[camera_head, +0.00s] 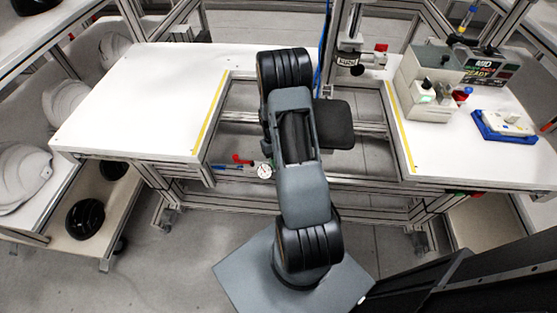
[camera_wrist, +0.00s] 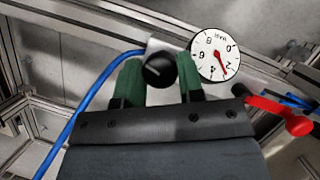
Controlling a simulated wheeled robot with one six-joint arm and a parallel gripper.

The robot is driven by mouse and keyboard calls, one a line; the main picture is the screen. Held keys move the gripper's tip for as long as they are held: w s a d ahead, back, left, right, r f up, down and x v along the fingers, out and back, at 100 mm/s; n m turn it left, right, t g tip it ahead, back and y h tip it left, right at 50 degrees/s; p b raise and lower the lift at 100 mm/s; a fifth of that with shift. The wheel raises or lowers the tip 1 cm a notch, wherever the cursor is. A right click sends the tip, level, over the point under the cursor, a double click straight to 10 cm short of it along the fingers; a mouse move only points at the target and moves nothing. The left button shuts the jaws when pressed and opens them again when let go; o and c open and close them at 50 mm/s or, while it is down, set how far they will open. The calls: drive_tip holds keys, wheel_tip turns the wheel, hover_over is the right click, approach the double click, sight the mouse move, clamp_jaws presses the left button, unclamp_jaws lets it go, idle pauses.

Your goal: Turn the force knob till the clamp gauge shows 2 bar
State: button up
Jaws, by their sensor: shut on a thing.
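The force knob (camera_wrist: 158,70) is a round black knob with a pale pointer line, seen in the wrist view. My gripper (camera_wrist: 160,76) has its two green fingers on either side of it, shut on it. The clamp gauge (camera_wrist: 215,55) is a white round dial just right of the knob, seen turned. Its red needle points toward the lower right of the picture; the small numbers are too blurred for a sure reading. In the head view the gauge (camera_head: 264,171) shows beside my arm, which hides the knob and my gripper.
A red-handled lever (camera_wrist: 290,120) is close to the right of the gauge, and a blue hose (camera_wrist: 88,95) runs at the left. In the head view a white table (camera_head: 140,95) stands left, and another bench (camera_head: 450,150) at right holds a grey box (camera_head: 425,105) and a blue tray (camera_head: 490,135).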

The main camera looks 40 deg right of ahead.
idle(0.4)
drive_tip(key=o, duration=0.6)
